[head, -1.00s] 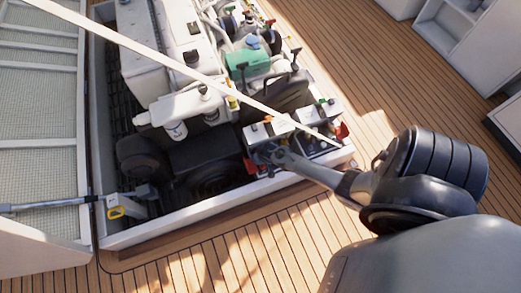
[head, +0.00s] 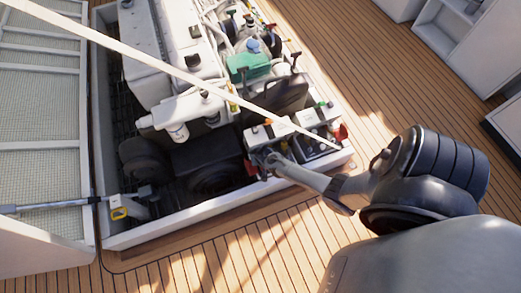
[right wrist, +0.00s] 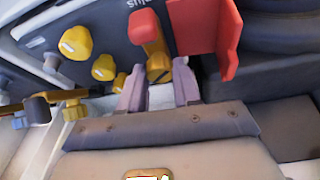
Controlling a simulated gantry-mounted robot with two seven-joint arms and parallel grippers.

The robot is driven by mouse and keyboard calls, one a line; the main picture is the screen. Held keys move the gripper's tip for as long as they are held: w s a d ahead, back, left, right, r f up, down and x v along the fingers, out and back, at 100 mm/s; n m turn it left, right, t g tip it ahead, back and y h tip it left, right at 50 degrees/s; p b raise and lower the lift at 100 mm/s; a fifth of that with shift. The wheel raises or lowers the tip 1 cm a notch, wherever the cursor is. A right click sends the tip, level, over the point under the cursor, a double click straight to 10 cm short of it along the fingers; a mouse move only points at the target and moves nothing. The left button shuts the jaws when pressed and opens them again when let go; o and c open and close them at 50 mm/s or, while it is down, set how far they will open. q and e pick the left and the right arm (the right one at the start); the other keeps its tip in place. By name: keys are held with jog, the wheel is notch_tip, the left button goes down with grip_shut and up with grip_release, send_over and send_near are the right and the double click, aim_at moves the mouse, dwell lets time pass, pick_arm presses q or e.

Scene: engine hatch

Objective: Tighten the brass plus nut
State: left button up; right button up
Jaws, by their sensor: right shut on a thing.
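A red cover (right wrist: 205,28) stands just right of the lug. In the head view my right gripper (head: 261,157) reaches in from the right to the battery area at the hatch's front right corner. The nut is too small to make out there. My left gripper is not in view.
Yellow knobs (right wrist: 76,42) stand left of the fingers in the right wrist view. The white hatch rim (head: 200,216) borders the engine bay. A pale diagonal bar (head: 180,72) crosses above it. The wooden deck (head: 230,262) in front is clear.

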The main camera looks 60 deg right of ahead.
jog(key=m, duration=0.1)
jog(key=m+g, duration=0.1)
jog(key=shift+w+a+m+p, duration=0.2)
jog(key=shift+m+p, duration=0.1)
jog(key=shift+p, duration=0.1)
jog(key=shift+m+g+h, duration=0.4)
jog(key=shift+m+g, duration=0.2)
jog(key=shift+m, duration=1.2)
jog(key=o, duration=1.1)
jog(key=shift+c, duration=0.2)
jog(key=w+p+v, duration=0.1)
jog(key=p+v, duration=0.7)
jog(key=v, duration=0.2)
jog(key=shift+s+a+r, duration=0.2)
jog(key=shift+s+r, duration=0.1)
jog(key=shift+s, duration=0.15)
